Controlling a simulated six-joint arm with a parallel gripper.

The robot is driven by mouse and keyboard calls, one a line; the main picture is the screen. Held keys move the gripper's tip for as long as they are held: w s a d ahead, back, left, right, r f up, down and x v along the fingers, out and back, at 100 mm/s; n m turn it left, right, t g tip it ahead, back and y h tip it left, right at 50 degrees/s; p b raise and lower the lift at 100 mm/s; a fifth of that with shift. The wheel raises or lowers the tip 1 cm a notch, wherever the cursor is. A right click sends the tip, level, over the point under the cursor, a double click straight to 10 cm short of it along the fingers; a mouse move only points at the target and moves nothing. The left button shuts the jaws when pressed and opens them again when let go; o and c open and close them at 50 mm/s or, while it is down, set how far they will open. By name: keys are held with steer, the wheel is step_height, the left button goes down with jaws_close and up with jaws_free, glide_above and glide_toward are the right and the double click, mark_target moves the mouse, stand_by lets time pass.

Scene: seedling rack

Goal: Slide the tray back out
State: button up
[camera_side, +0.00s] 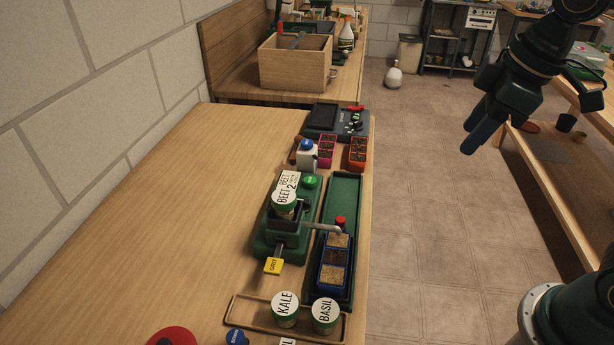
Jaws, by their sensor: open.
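A blue tray (321,276) with several cells of tan and dark fill sits in the near part of a long green channel (344,200). A grey spout (320,229) from the green seeder (262,245) reaches over the tray's far end. A red knob (341,221) stands just past that end. A tub labelled BEET (284,204) sits on top of the seeder. My gripper (478,137) is open and empty, raised at the upper right over the floor side, well apart from the tray.
A yellow GRIT tag (273,266) sticks out at the seeder's front. KALE (285,310) and BASIL (325,314) tubs stand in a wooden tray (236,306) near the front. Red pots (358,153) and a dark device (335,120) are beyond the channel. The table's left side is clear.

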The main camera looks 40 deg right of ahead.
steer(key=w+a+f+n+g, duration=0.1)
steer(key=w+a+f+n, duration=0.15)
steer(key=w, duration=0.25)
steer(key=w+a+f+n+g, duration=0.1)
steer(key=w+a+n, duration=0.2)
steer(key=w+n, duration=0.1)
steer(key=n+g, duration=0.2)
steer(key=n, duration=0.3)
glide_above(341, 219)
step_height(341, 219, down, 7)
steer(key=shift+r, duration=0.2)
steer(key=shift+f, duration=0.15)
step_height(341, 219, down, 14)
steer(key=shift+r, duration=0.25)
jaws_close()
